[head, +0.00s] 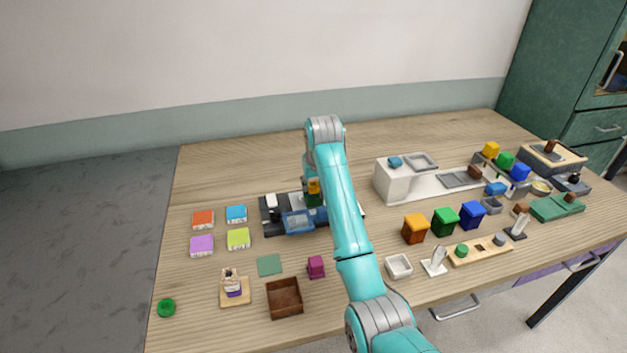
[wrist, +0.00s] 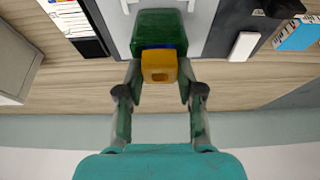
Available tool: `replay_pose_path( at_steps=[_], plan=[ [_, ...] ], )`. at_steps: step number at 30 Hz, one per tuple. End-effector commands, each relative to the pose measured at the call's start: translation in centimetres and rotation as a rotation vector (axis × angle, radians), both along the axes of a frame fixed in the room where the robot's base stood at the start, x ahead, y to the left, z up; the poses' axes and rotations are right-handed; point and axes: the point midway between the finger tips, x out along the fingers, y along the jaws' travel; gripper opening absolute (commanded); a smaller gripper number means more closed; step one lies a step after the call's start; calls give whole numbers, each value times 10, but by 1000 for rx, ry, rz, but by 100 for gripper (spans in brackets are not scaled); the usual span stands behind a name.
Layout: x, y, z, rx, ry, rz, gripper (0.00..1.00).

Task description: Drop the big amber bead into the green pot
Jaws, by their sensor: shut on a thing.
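The amber bead (wrist: 158,66) is a small yellow-orange block with a square hole, and it shows as an amber patch in the head view (head: 313,186). My gripper (wrist: 160,80) is shut on it, one finger on each side. A dark green, round-cornered block-like thing (wrist: 160,28) lies just beyond the bead in the wrist view. In the head view it shows below the bead (head: 313,200). I cannot tell whether it is the pot or whether they touch. Another green box (head: 444,221) stands front right between an orange one and a blue one. My arm hides part of the scene.
A dark device with a blue tray (head: 298,222) is under my gripper. A white stand (head: 393,180) is to the right. Coloured tiles (head: 202,219) lie left. A brown box (head: 284,298) and a white dish (head: 398,266) are at the front. The back left table is clear.

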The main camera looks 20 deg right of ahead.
Motion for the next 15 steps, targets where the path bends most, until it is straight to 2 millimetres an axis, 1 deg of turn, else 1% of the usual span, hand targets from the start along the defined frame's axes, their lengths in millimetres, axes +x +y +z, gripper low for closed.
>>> replay_pose_path(
  at_steps=[5, 6, 8, 9, 15],
  plan=[
    [0, 0, 0, 0, 0, 0, 5],
    [0, 0, 0, 0, 0, 0, 42],
    [0, 0, 0, 0, 1, 0, 57],
    [0, 0, 0, 0, 1, 0, 66],
    [0, 0, 0, 0, 1, 0, 66]
  ],
)
